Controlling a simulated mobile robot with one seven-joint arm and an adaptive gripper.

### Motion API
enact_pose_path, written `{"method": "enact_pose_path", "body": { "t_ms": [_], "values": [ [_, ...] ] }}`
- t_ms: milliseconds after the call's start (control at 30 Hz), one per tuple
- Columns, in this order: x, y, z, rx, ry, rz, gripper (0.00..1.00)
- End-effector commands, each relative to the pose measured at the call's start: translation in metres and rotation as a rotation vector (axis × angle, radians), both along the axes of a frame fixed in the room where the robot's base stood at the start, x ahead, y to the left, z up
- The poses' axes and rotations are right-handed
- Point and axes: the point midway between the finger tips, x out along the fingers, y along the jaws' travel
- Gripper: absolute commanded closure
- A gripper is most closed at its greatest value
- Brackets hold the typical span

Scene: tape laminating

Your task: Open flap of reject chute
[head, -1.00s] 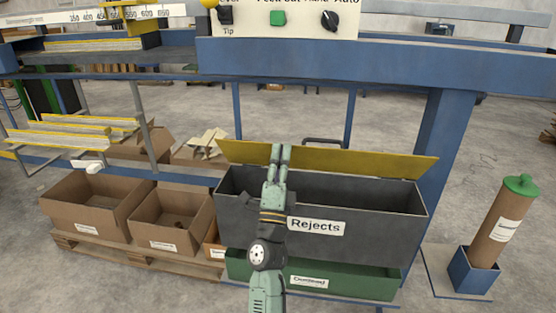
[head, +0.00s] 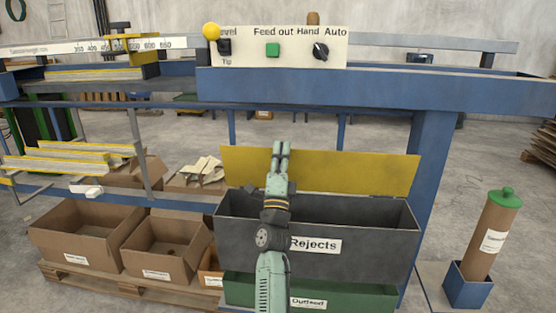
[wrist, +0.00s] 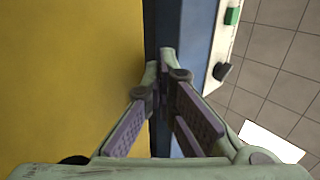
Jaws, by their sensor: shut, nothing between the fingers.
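The reject chute is a dark grey box (head: 375,238) labelled "Rejects", under the blue machine frame. Its yellow flap (head: 350,170) stands raised along the back edge, close to upright, with the box's inside showing below it. My gripper (head: 281,147) is in front of the flap's left half, near its top edge, with its fingers pointing up. In the wrist view my gripper (wrist: 165,70) is shut and empty, and the flap (wrist: 70,80) fills the left side. I cannot tell whether the fingers touch the flap.
A control panel (head: 300,48) is above on the blue beam (head: 450,90). A green bin (head: 360,292) sits below the chute. Cardboard boxes (head: 80,254) stand at left. A cardboard tube with a green cap (head: 493,235) stands at right.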

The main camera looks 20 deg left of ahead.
Motion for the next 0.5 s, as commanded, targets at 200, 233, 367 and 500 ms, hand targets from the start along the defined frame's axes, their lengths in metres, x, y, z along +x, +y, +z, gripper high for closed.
{"method": "enact_pose_path", "body": {
  "t_ms": [200, 233, 367, 500],
  "values": [
    [0.012, 0.004, 0.007, -0.011, 0.049, 0.003, 1.00],
    [0.014, 0.004, 0.008, -0.013, 0.058, 0.003, 1.00],
    [0.019, 0.006, 0.008, -0.023, 0.090, 0.003, 1.00],
    [0.024, 0.006, 0.007, -0.031, 0.115, 0.003, 1.00]
  ]
}}
